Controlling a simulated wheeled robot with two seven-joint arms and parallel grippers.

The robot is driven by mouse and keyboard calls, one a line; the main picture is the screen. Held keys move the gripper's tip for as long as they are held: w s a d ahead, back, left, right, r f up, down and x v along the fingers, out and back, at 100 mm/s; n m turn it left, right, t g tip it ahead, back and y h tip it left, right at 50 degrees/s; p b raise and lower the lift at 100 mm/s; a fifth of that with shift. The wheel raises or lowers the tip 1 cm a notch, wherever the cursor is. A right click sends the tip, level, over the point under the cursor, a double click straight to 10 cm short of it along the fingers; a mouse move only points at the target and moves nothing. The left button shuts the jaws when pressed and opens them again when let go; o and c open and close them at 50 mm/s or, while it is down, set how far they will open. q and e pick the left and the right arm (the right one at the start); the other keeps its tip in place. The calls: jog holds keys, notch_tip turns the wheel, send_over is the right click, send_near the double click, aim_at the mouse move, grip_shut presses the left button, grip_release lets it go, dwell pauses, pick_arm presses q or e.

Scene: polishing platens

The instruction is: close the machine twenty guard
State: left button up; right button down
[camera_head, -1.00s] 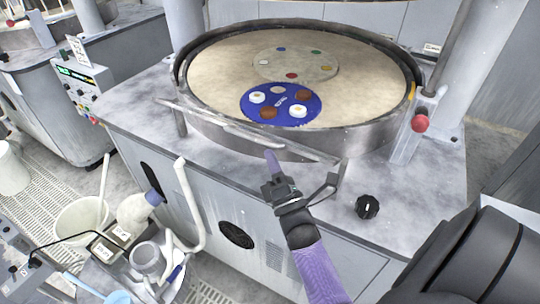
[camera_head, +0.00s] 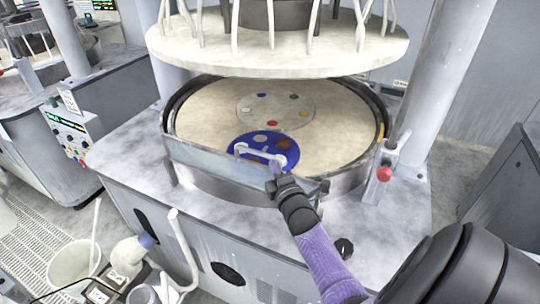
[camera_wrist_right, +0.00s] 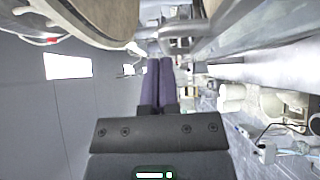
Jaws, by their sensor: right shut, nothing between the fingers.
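The guard (camera_head: 215,160) is a long clear panel with a pale handle (camera_head: 258,153) on it. It stands raised along the front rim of the round platen basin (camera_head: 372,170) in the head view. My right gripper (camera_head: 277,170) is at the guard's outer side, right of its middle, with fingertips close to the handle. It is shut and empty; I cannot tell whether it touches the panel. Its dark fingers (camera_wrist_right: 158,85) are together in the right wrist view. My left gripper is not in view. I cannot read a machine number.
A pale upper plate (camera_head: 290,52) hangs above the platen. A red knob (camera_head: 384,174) is on a post at the right and a black knob (camera_head: 344,247) on the front deck. A blue disc (camera_head: 245,141) lies on the platen. A bucket (camera_head: 75,262) stands lower left.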

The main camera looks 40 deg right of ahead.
jog(key=shift+w+d+r, duration=0.2)
jog(key=shift+w+d, duration=0.05)
jog(key=shift+d, duration=0.4)
dwell(0.3)
